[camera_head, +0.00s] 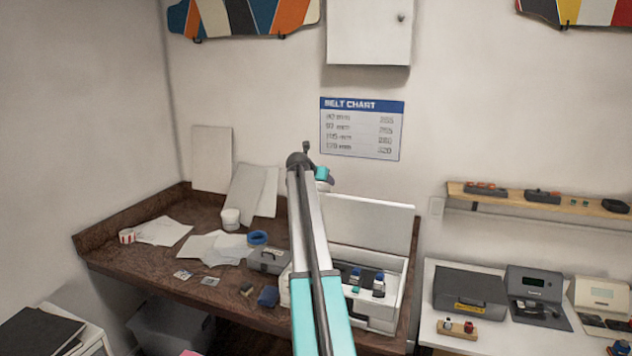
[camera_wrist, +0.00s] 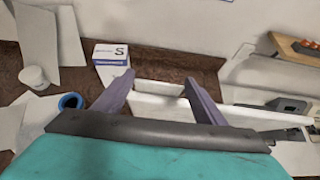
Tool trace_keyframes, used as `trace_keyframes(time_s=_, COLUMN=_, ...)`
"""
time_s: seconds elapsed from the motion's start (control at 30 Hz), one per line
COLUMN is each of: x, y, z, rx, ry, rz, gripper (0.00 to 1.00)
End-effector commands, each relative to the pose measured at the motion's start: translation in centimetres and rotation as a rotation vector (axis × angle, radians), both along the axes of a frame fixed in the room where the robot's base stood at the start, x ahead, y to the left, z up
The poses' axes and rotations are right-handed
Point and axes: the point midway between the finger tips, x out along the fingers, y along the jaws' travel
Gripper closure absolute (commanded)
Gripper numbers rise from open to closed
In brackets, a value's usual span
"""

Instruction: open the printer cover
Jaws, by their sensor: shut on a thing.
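The white printer (camera_head: 385,318) stands on the right part of the brown desk. Its white cover (camera_head: 370,225) is raised and stands steeply at the back, so the inside shows, with small blue, black and teal parts. My gripper is mostly hidden behind my arm in the head view; a teal part of my wrist shows by the cover's upper left. In the wrist view my gripper (camera_wrist: 162,86) has its two purple-grey fingers on either side of the cover's white edge (camera_wrist: 165,108), shut on it. The exact contact at the fingertips is hard to see.
A white box marked S (camera_wrist: 112,58) stands behind the fingers. A grey case (camera_head: 268,261), blue tape roll (camera_head: 257,238), white cup (camera_head: 230,218) and papers lie left of the printer. A wooden shelf (camera_head: 540,199) and a side table with devices are on the right.

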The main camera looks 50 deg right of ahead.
Motion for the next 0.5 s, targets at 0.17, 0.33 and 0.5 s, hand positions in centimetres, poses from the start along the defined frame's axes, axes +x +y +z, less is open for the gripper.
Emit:
trace_keyframes(time_s=0.17, x=0.46, y=0.48, z=0.38, rx=-0.006, ry=0.000, rz=0.007, gripper=0.16)
trace_keyframes(time_s=0.33, x=0.78, y=0.84, z=0.18, rx=-0.002, ry=0.000, rz=0.011, gripper=0.16)
trace_keyframes(time_s=0.5, x=0.80, y=0.98, z=0.10, rx=-0.001, ry=0.001, rz=0.011, gripper=0.16)
